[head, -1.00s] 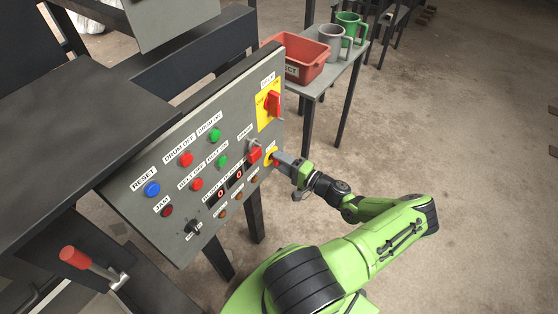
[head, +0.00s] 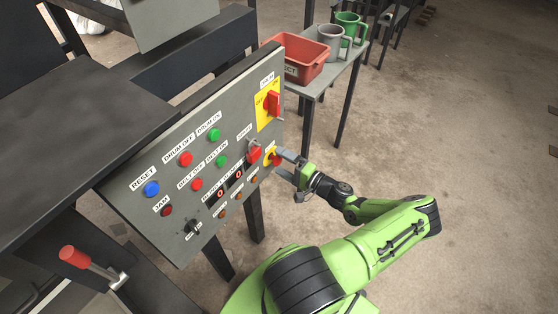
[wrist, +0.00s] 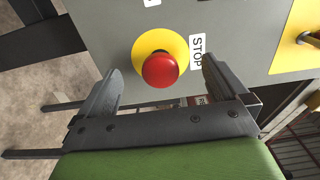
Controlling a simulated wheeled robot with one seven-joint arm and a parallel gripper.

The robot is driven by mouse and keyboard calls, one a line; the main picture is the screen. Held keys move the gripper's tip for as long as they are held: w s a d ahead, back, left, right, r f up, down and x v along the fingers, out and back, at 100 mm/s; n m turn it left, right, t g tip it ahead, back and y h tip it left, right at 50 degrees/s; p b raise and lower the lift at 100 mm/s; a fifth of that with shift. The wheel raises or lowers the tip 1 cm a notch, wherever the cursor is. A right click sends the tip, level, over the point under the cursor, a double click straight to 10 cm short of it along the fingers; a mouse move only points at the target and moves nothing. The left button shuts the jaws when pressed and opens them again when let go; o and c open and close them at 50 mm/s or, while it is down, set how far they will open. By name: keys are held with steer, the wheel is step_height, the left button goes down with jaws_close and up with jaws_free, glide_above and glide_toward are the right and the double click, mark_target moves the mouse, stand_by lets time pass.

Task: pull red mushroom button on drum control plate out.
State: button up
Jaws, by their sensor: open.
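The red mushroom button (wrist: 160,69) sits on a round yellow backing with a STOP label beside it, in the wrist view. In the head view the button (head: 277,159) is at the lower right of the grey control plate (head: 150,215), partly hidden by my gripper. My gripper (wrist: 160,82) is open. Its two fingers stand apart on either side of the button, with visible gaps between them and the red cap. In the head view my gripper (head: 285,164) is close in front of the plate's right edge.
A red rotary switch (head: 273,103) on a yellow plate is above the button, and a red-capped control (head: 254,151) is just left of it. Several other buttons cover the plate. A side table (head: 316,88) holds a red bin (head: 295,63) and mugs. Floor at right is clear.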

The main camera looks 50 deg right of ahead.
steer(key=s, duration=0.8)
steer(key=shift+d+b, duration=0.35)
steer(key=shift+b, duration=0.05)
